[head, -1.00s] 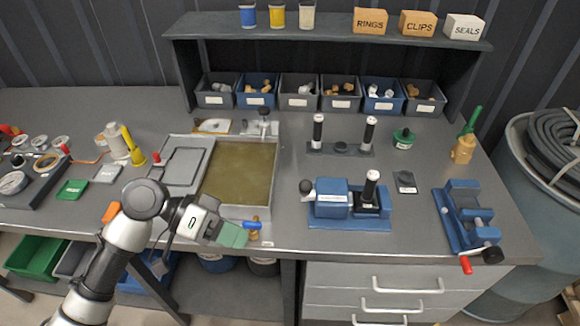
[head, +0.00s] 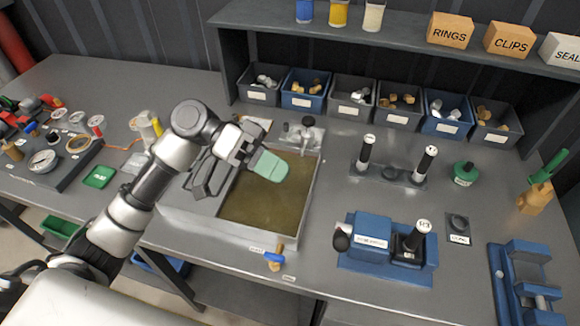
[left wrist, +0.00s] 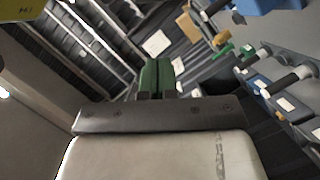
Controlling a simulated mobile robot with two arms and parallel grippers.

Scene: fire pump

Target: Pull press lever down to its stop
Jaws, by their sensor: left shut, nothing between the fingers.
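The blue press (head: 388,250) stands on the bench at the right of the tank. A lever with a black ball knob (head: 342,238) sticks out at its left end. A black upright handle with a white top (head: 414,237) stands on its right part. My left gripper (head: 271,166), with green fingers, is over the tank, to the upper left of the press and clear of it. Its fingers are together and empty, as the left wrist view also shows (left wrist: 157,77). My right gripper is out of view.
The open tank (head: 228,232) of murky liquid lies under my left gripper. A small blue-handled valve (head: 274,258) sits at its front. Two black posts on a plate (head: 388,174) stand behind the press, and a blue vise (head: 524,285) stands right. Bins (head: 350,97) line the back.

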